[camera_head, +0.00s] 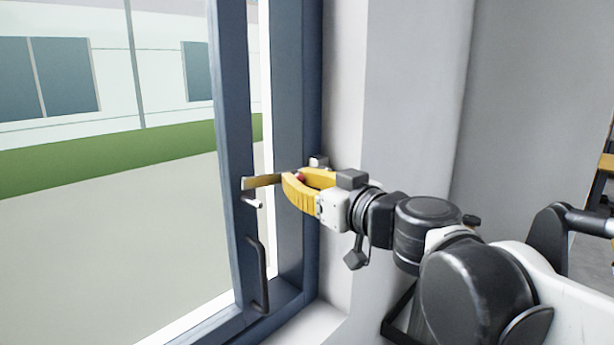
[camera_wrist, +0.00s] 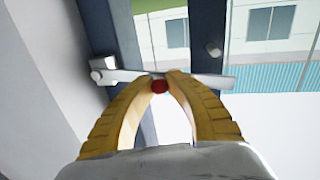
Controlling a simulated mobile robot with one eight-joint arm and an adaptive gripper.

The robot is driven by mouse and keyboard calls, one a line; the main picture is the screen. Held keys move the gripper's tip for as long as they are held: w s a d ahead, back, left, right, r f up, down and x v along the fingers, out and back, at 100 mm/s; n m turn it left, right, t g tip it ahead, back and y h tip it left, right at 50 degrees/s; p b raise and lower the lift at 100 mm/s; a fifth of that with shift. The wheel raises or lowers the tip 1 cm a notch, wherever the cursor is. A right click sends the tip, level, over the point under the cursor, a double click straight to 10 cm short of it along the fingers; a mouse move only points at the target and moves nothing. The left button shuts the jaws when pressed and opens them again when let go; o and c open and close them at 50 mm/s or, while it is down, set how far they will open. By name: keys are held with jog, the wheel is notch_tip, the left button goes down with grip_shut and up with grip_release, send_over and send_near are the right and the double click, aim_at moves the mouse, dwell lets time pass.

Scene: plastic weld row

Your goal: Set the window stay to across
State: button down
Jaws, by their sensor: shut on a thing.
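The window stay is a metal bar (camera_head: 262,181) with a red knob (camera_head: 300,177). In the wrist view the bar (camera_wrist: 215,81) runs nearly level from a pale pivot bracket (camera_wrist: 103,70) on the frame, past my fingertips, with its free end reaching over the sash. The red knob (camera_wrist: 160,86) sits between my fingertips. My gripper (camera_head: 296,178), with yellow fingers, is shut on the stay at the knob; it also shows in the wrist view (camera_wrist: 161,80). A short peg (camera_wrist: 213,48) on the sash stands apart from the bar. The fingers hide part of the bar.
The blue window sash (camera_head: 231,150) stands apart from its frame (camera_head: 298,110), with a bright gap between. A dark pull handle (camera_head: 258,275) is on the sash below the stay. A grey wall (camera_head: 415,90) is close on the right. A shelf edge shows far right.

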jog(key=shift+f+n+b, duration=0.45)
jog(key=shift+f+n, duration=0.35)
jog(key=shift+s+f, duration=0.1)
jog(key=c, duration=1.3)
grip_release()
jog(key=shift+d, duration=0.1)
jog(key=v, duration=1.2)
jog(key=shift+s+f, duration=0.1)
jog(key=shift+f, duration=0.05)
jog(key=shift+f, duration=0.1)
